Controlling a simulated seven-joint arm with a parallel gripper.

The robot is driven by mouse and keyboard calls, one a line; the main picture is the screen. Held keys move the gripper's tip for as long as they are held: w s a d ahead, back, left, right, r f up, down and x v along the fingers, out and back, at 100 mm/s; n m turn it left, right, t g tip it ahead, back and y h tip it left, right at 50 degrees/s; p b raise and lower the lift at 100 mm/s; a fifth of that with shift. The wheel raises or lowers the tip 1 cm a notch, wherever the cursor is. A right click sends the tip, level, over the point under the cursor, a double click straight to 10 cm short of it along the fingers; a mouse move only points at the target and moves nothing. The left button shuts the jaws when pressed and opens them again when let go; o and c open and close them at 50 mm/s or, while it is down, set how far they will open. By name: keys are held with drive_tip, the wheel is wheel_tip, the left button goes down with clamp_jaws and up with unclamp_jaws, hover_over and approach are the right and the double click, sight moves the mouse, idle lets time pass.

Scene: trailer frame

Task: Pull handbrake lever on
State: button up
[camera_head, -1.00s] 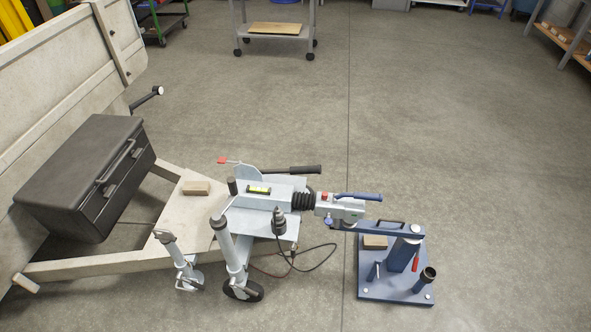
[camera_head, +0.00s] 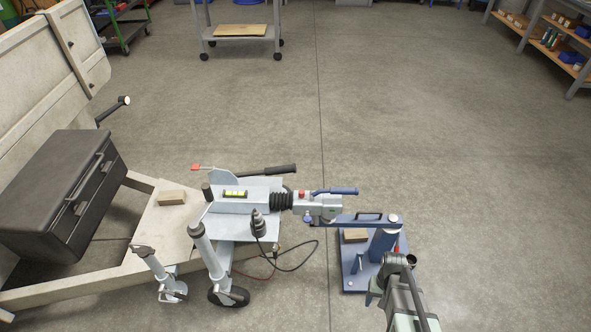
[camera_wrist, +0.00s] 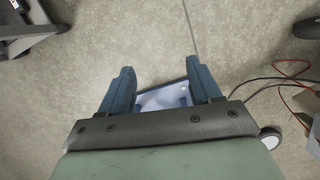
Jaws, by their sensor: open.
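The handbrake lever (camera_head: 266,171) is a dark bar with a black grip, lying nearly level along the far side of the grey trailer coupling housing (camera_head: 243,203). A red-tipped piece (camera_head: 196,167) shows at its left end. My arm comes in from the lower right in the head view, in front of the blue stand; the gripper fingers are not clear there. In the wrist view my gripper (camera_wrist: 160,88) has its two blue fingers apart with nothing held. The blue stand's base plate (camera_wrist: 163,98) shows below, between them. My gripper is well apart from the lever.
The coupling head with a blue handle (camera_head: 335,191) rests at the blue stand (camera_head: 358,262). A jockey wheel (camera_head: 228,296), a hanging cable (camera_head: 296,267), a wooden block (camera_head: 172,197) and a black box (camera_head: 55,195) crowd the frame. Floor beyond the lever is clear.

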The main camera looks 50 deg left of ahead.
drive_tip(key=w+a+r+n+t, duration=0.15)
drive_tip(key=w+a, duration=0.25)
drive_tip(key=a, duration=0.7)
drive_tip(key=n, duration=1.8)
approach(286, 169)
drive_tip(key=shift+g, duration=0.45)
drive_tip(key=f, duration=1.1)
drive_tip(key=shift+w+d+f, duration=0.1)
drive_tip(key=shift+d, duration=0.1)
drive_tip(key=shift+c, duration=0.2)
clamp_jaws()
